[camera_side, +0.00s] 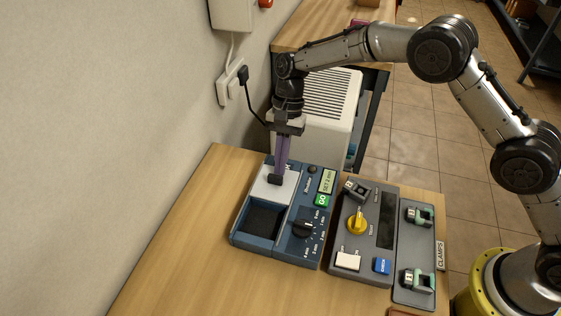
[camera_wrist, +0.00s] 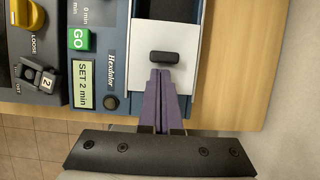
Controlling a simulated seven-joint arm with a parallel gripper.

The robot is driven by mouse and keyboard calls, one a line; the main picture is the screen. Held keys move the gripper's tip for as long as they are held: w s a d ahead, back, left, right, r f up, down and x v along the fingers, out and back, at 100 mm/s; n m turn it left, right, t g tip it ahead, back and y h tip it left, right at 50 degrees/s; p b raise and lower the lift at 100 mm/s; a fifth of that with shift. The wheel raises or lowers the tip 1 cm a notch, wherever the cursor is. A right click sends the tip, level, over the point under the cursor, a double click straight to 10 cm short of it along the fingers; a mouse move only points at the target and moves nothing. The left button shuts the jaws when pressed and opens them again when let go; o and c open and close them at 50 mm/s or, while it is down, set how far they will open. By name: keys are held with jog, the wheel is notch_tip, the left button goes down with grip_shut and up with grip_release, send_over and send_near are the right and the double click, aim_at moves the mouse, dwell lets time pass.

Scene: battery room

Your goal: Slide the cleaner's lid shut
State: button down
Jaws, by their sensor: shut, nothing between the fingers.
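The blue cleaner (camera_side: 297,246) stands on the wooden table. Its white lid (camera_side: 287,187) sits at the far part of the bay, and the dark basin (camera_side: 264,220) in front of it is uncovered. A black handle (camera_side: 274,180) stands up from the lid. My gripper (camera_side: 281,172) is shut and empty, pointing down at the handle's far side. In the wrist view, the purple fingertips (camera_wrist: 160,72) are right beside the handle (camera_wrist: 156,57) on the lid (camera_wrist: 172,38); I cannot tell whether they touch it.
The cleaner's dial (camera_side: 303,229), green GO button (camera_side: 321,200) and SET 2 min display (camera_side: 327,181) are right of the bay. A grey panel with a yellow knob (camera_side: 357,222) and a clamp tray (camera_side: 414,252) lie further right. The wall is close on the left.

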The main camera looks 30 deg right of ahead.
dwell(0.3)
jog(key=s+a, duration=0.7)
jog(key=shift+s+a, duration=0.15)
jog(key=shift+s, duration=0.05)
